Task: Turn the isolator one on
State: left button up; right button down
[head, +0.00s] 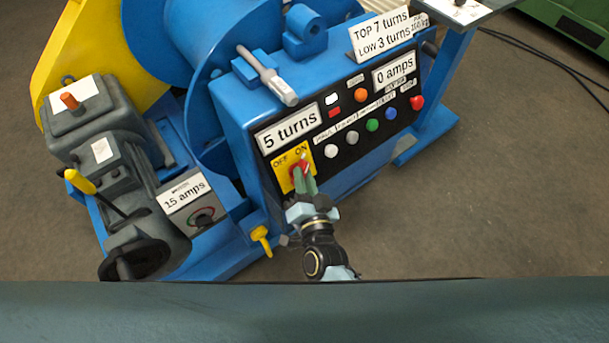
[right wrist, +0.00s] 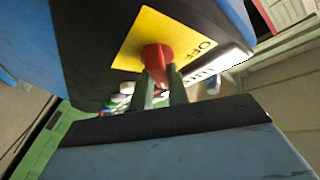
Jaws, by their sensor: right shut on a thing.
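The isolator is a red rotary handle (right wrist: 156,58) on a yellow plate (head: 284,174) marked OFF and ON, at the lower left of the black control panel in the head view. My right gripper (head: 301,174) is at the isolator, its green fingers shut on the red handle. In the right wrist view the fingers (right wrist: 159,90) reach up to the handle on the yellow plate, with the OFF label beside it. In the head view the handle's red shows by the ON label, but the fingers hide most of it. My left gripper is not in view.
A yellow lever (head: 261,240) juts out below the panel. Grey floor lies open to the right.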

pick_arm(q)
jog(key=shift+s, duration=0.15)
pick_arm(e)
jog(key=shift+f, duration=0.1)
jog(key=c, duration=1.4)
grip_release()
jog(key=shift+o, duration=0.2)
